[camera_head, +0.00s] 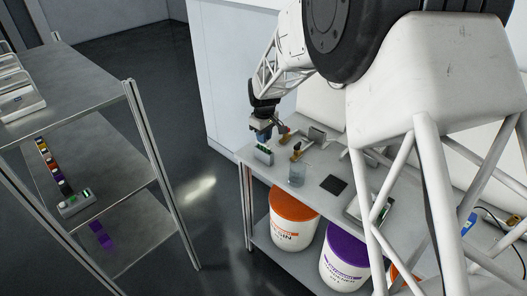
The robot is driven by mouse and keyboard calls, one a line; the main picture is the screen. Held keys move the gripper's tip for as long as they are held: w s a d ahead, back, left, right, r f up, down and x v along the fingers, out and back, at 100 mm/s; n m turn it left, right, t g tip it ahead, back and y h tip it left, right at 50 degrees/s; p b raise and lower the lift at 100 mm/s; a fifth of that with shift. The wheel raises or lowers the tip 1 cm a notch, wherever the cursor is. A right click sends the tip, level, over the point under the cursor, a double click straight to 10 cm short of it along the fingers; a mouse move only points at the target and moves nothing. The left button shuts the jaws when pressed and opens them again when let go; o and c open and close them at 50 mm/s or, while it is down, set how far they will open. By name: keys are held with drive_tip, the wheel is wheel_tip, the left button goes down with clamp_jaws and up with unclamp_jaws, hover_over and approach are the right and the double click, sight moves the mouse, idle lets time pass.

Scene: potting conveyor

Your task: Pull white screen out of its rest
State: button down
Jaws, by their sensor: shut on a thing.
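My gripper (262,131) is at the left end of the workbench, pointing down just above a small rack (263,154) with green and white parts. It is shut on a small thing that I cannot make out. I cannot tell whether this is the white screen, or whether the held thing still touches the rack. No white screen can be picked out for certain in this view.
The workbench (318,171) also carries a clear beaker (297,174), a black square pad (333,184) and small brown-and-black items (297,151). An orange-lidded bucket (293,229) and a purple-lidded bucket (343,267) stand beneath. A metal shelf unit (100,140) is at the left, across open floor.

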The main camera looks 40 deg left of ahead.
drive_tip(key=shift+r, duration=2.45)
drive_tip(key=shift+r, duration=1)
drive_tip(key=shift+r, duration=0.4)
wheel_tip(320, 180, up, 6)
drive_tip(key=shift+r, duration=0.2)
idle(1.1)
drive_tip(key=shift+r, duration=0.1)
idle(0.4)
